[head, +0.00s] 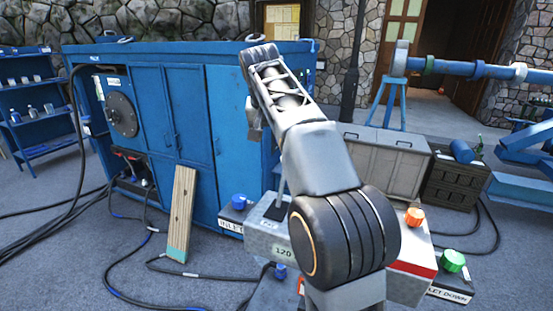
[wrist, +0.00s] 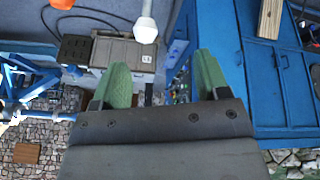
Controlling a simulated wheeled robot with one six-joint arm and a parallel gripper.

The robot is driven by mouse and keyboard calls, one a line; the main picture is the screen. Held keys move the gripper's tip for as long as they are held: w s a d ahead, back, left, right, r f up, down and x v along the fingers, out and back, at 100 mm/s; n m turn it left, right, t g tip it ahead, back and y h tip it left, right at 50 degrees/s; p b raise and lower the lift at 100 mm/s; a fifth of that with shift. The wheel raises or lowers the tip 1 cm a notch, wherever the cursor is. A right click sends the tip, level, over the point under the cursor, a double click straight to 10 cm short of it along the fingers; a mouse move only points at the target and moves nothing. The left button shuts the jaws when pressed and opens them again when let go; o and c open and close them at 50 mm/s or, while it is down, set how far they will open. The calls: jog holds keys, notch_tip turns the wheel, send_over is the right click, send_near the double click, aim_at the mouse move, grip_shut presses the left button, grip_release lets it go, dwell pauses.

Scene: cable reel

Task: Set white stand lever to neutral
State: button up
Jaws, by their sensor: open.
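The white stand (head: 268,243) is a pale box marked 120, partly behind my arm in the head view. A thin grey lever (head: 282,196) rises from its top, partly hidden by my arm. In the wrist view a white knob (wrist: 146,30) on a pale stem shows at the top; it looks like a lever handle, but I cannot tell whose. My gripper (wrist: 160,75) has two green fingers, spread apart with nothing between them. The knob is beyond the fingertips, apart from them. In the head view the gripper is hidden.
A blue cabinet (head: 185,120) stands behind, with a wooden plank (head: 181,215) leaning on it. An orange knob (head: 414,217), a green knob (head: 452,260) and a blue knob (head: 239,201) surround the stand. Grey chests (head: 385,160) stand behind. Cables cross the floor at left.

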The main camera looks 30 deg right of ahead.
jog(key=r, duration=0.1)
send_over(283, 181)
jog(key=w+d, duration=0.1)
jog(key=d, duration=0.2)
jog(key=shift+m, duration=0.4)
jog(key=f, duration=1)
jog(key=shift+a+f, duration=0.2)
jog(key=shift+f, duration=0.05)
jog(key=shift+w+d+f, duration=0.1)
jog(key=shift+w+f, duration=0.2)
jog(key=shift+f, duration=0.2)
jog(key=shift+f, duration=0.1)
